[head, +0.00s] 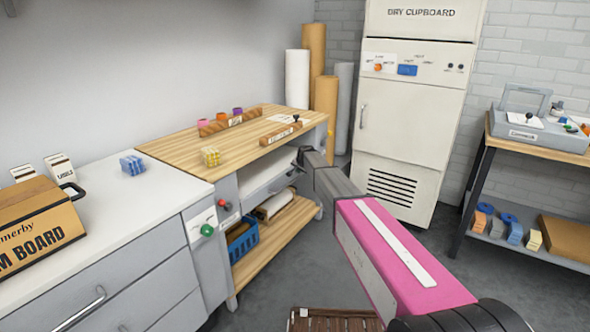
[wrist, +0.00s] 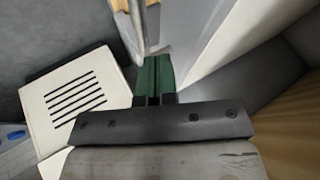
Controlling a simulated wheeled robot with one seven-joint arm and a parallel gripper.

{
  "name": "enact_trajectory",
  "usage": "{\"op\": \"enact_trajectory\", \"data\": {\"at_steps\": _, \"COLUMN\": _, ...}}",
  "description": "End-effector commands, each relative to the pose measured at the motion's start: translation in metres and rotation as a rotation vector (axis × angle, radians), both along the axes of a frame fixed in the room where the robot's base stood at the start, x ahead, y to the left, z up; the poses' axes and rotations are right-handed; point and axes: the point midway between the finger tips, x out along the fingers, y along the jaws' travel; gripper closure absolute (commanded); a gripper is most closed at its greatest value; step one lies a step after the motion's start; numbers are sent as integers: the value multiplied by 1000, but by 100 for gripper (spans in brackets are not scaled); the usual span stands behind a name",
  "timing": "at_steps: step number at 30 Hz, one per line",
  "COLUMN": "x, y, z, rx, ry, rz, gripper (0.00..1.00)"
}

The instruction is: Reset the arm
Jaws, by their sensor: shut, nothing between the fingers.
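My arm, with a pink panel, reaches from the lower right of the head view towards the wooden-topped bench (head: 170,150). My gripper (head: 298,160) is at its far end, in front of the open-sided right part of the bench, just below the top's edge. In the wrist view my gripper (wrist: 153,75) shows its two dark green fingers together, with nothing held between them. A thin metal bar (wrist: 140,25) shows close to the fingertips; I cannot tell whether they touch.
A dry cupboard (head: 411,110) stands behind, right of the bench. Rolls (head: 297,80) stand in the corner. A blue crate (head: 243,244) sits on the bench's lower shelf. A side table (head: 540,142) is at right. Grey floor lies open between bench and cupboard.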

Motion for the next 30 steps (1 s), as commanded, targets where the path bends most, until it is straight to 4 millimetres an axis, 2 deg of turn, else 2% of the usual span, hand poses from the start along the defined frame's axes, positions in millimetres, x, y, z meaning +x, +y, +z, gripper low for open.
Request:
{"op": "enact_trajectory", "data": {"at_steps": 1, "x": -9, "y": -7, "z": 5, "rx": 0, "ry": -1, "rz": -1, "gripper": 100}}
{"op": "enact_trajectory", "data": {"at_steps": 12, "x": -52, "y": -23, "z": 66, "rx": -2, "ry": 1, "rz": 0, "gripper": 100}}
{"op": "enact_trajectory", "data": {"at_steps": 16, "x": -60, "y": -27, "z": 77, "rx": -4, "ry": 2, "rz": 0, "gripper": 100}}
{"op": "enact_trajectory", "data": {"at_steps": 20, "x": -85, "y": -43, "z": 70, "rx": -27, "ry": 24, "rz": 13, "gripper": 100}}
{"op": "enact_trajectory", "data": {"at_steps": 23, "x": -125, "y": -70, "z": 51, "rx": -70, "ry": 64, "rz": 36, "gripper": 100}}
{"op": "enact_trajectory", "data": {"at_steps": 30, "x": -256, "y": -146, "z": 3, "rx": -197, "ry": 206, "rz": 135, "gripper": 100}}
